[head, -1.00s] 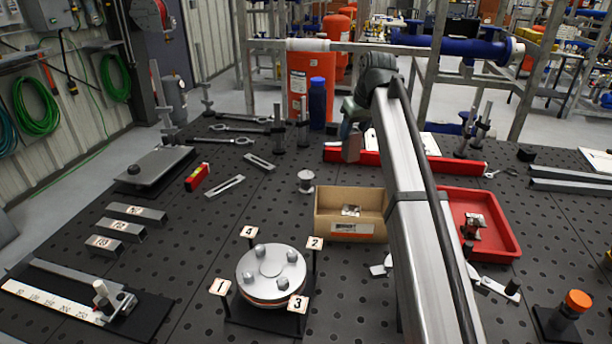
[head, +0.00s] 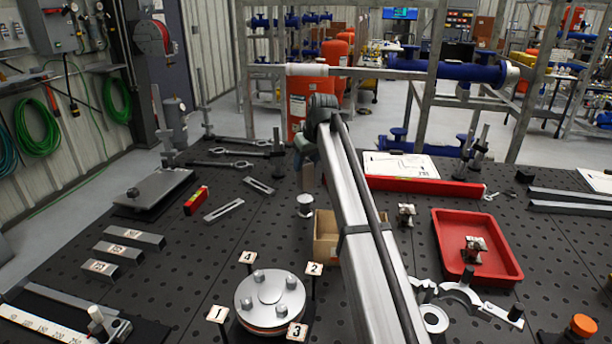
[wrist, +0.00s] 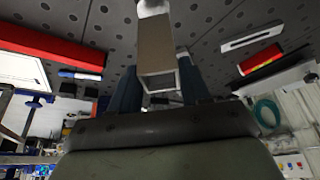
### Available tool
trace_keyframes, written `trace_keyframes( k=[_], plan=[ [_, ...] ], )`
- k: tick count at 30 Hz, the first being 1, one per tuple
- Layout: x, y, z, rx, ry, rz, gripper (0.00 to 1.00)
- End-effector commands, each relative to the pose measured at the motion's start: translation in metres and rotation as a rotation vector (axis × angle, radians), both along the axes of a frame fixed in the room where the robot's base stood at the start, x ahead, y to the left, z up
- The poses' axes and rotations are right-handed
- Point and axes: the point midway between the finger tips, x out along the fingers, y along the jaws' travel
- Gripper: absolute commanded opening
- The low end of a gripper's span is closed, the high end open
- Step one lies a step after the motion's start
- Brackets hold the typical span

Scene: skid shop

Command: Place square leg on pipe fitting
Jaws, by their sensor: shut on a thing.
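My gripper (wrist: 160,84) is shut on a square tube (wrist: 160,48), which I take for the square leg; its hollow square end faces the wrist camera. In the head view my gripper (head: 307,172) is small and partly hidden by my arm, and what it holds cannot be made out clearly. A short silver round fitting (head: 305,206), probably the pipe fitting, stands on the table just below my gripper. A silver round part (wrist: 153,7) shows at the far end of the tube in the wrist view. I cannot tell whether they touch.
A cardboard box (head: 325,250) is partly behind my arm. A flange (head: 270,299) with numbered tags stands at the front. A red tray (head: 448,258) lies right, a long red bar (head: 425,186) behind. Labelled square tubes (head: 118,253) lie left. Table between tubes and fitting is mostly clear.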

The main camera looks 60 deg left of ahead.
Motion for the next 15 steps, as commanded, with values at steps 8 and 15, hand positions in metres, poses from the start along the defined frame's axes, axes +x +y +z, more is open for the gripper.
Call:
trace_keyframes(
  k=[8,15],
  plan=[
    [0.000,-0.001,-0.023,0.000,0.000,0.000,0.12],
    [0.000,0.000,-0.040,0.002,-0.001,0.000,0.12]
  ],
)
